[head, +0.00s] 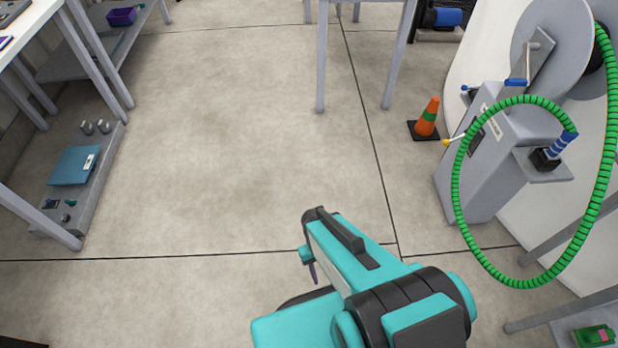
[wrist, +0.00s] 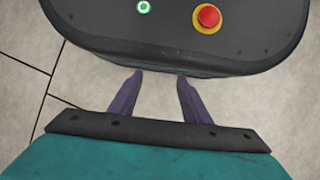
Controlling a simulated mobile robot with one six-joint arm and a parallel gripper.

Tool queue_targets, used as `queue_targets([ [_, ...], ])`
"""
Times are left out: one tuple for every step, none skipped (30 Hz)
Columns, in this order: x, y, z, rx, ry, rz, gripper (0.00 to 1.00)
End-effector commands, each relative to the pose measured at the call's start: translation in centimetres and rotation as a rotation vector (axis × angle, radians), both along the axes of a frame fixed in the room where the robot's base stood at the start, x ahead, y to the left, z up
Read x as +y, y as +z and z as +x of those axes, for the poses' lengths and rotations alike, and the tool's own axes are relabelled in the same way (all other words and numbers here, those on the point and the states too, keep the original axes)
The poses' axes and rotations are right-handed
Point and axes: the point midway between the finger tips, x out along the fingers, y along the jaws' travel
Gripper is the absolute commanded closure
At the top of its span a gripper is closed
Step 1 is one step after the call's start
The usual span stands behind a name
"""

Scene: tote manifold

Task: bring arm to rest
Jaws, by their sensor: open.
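My arm, teal and black, is folded low at the bottom centre of the head view. My gripper shows in the wrist view (wrist: 158,85) as two dark purple fingers, apart and with nothing between them. Bare floor shows between and around the fingers. The fingertips point at the edge of a dark rounded panel of my own body, with a red button on a yellow ring and a green-lit button. I cannot tell whether the tips touch it. In the head view the fingers are mostly hidden by the arm.
A grey machine (head: 474,165) with a green ribbed hose (head: 457,200) stands at the right. An orange cone (head: 427,118) stands beside it. Metal shelving (head: 100,150) lines the left, holding a blue folder (head: 73,166). Table legs (head: 322,60) stand at the back. The middle floor is clear.

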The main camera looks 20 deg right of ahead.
Motion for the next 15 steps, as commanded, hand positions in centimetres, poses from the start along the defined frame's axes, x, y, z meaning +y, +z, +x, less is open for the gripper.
queue_targets([
  [0.0,0.5,0.0,0.000,0.000,0.000,0.56],
  [0.0,0.7,0.0,0.000,0.000,0.000,0.56],
  [0.0,1.1,0.0,-0.001,0.000,0.000,0.56],
  [0.0,1.4,0.0,-0.001,0.000,0.000,0.56],
  [0.0,1.8,0.0,-0.001,0.000,0.000,0.56],
  [0.0,2.3,0.0,-0.001,0.000,0.000,0.56],
  [0.0,2.8,0.0,-0.001,0.000,0.000,0.56],
  [0.0,3.2,0.0,0.000,0.000,0.000,0.56],
  [0.0,3.9,0.0,0.000,0.000,0.001,0.56],
  [0.0,4.4,0.0,0.001,-0.001,0.002,0.56],
  [0.0,4.9,0.0,0.001,-0.002,0.001,0.56],
  [0.1,5.6,-0.1,0.004,-0.003,0.003,0.56],
  [0.1,6.1,-0.1,0.006,-0.004,0.004,0.56],
  [0.1,6.6,-0.1,0.008,-0.004,0.005,0.56],
  [0.1,7.2,-0.2,0.011,-0.006,0.006,0.56],
])
